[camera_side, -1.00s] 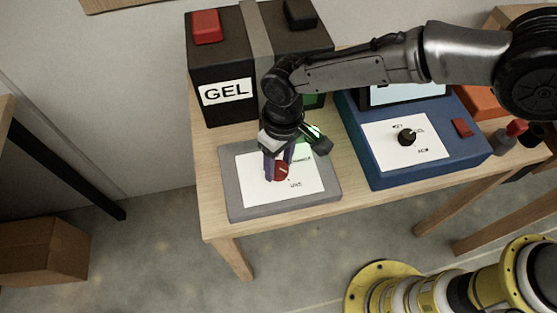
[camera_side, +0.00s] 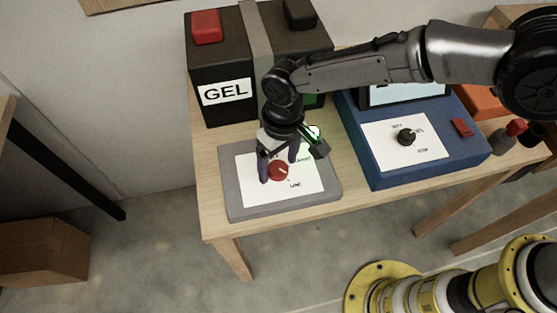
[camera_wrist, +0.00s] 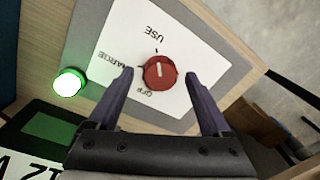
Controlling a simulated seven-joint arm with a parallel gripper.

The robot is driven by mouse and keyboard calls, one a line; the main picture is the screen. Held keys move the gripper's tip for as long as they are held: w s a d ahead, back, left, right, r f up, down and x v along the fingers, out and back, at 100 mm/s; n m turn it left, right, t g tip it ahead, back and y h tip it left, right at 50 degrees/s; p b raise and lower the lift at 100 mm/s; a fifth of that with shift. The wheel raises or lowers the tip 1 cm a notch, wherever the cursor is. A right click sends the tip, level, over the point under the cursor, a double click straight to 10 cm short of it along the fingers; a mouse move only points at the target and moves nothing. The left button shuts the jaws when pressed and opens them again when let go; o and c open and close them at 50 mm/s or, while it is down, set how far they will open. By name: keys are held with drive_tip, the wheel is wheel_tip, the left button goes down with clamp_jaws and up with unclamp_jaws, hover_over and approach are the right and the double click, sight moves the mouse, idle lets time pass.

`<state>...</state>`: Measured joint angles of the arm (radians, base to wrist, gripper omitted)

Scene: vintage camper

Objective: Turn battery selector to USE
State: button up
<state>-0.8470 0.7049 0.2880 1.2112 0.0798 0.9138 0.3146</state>
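The battery selector is a red round knob (camera_side: 278,171) on a white label plate (camera_side: 306,190) set in a grey panel (camera_side: 236,205). In the wrist view the knob (camera_wrist: 160,74) has a white mark that points towards the tick and the word USE. My gripper (camera_side: 278,166) is above the panel. In the wrist view its dark purple fingers (camera_wrist: 158,76) are spread on either side of the knob, with gaps showing, holding nothing.
A green lamp (camera_wrist: 68,83) is lit beside the panel. The black GEL battery (camera_side: 225,65) stands behind it. A blue box (camera_side: 380,175) with a small black knob (camera_side: 406,137) stands to the right. The table's front edge is close to the panel.

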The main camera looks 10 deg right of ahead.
sight(282, 164)
wheel_tip(282, 164, up, 14)
drive_tip(key=shift+w+d, duration=0.2)
drive_tip(key=shift+d, duration=0.25)
drive_tip(key=shift+f, duration=0.15)
idle(0.5)
